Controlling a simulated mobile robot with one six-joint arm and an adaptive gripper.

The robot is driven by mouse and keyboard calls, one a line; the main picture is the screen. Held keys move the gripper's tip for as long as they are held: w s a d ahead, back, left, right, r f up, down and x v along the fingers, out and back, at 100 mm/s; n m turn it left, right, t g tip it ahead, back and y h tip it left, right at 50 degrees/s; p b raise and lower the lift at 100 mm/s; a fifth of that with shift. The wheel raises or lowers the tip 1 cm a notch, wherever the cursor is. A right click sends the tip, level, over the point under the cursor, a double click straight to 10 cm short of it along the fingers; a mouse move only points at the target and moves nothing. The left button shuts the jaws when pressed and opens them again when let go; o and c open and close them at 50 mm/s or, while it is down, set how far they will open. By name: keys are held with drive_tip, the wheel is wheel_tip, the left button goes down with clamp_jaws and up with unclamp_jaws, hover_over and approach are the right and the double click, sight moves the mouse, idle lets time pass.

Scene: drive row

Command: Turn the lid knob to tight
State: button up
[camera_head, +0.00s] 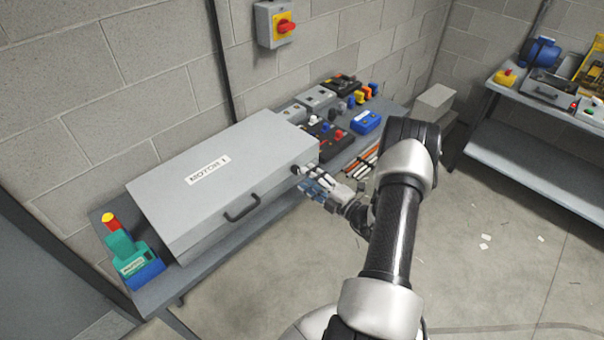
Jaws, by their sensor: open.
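A large closed grey box (150,207) with a white label on its lid lies on the left part of the workbench. A dark handle (242,209) is on its front side. A small dark round part (296,169), which may be the lid knob, shows at the box's right front, by my fingertips. My gripper (307,181) is open beside this end of the box. I cannot tell whether it touches the dark part, and the knob's marks are too small to read.
Switches and coloured buttons (327,131), a blue box (367,122) and several thin rods (363,160) lie right of the grey box. A green and blue device (135,258) stands at the left end. A red switch (285,26) is on the wall. The floor in front is mostly clear.

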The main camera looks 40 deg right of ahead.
drive_tip(key=s, duration=0.7)
drive_tip(key=shift+s+d, duration=0.3)
drive_tip(key=shift+r, duration=0.1)
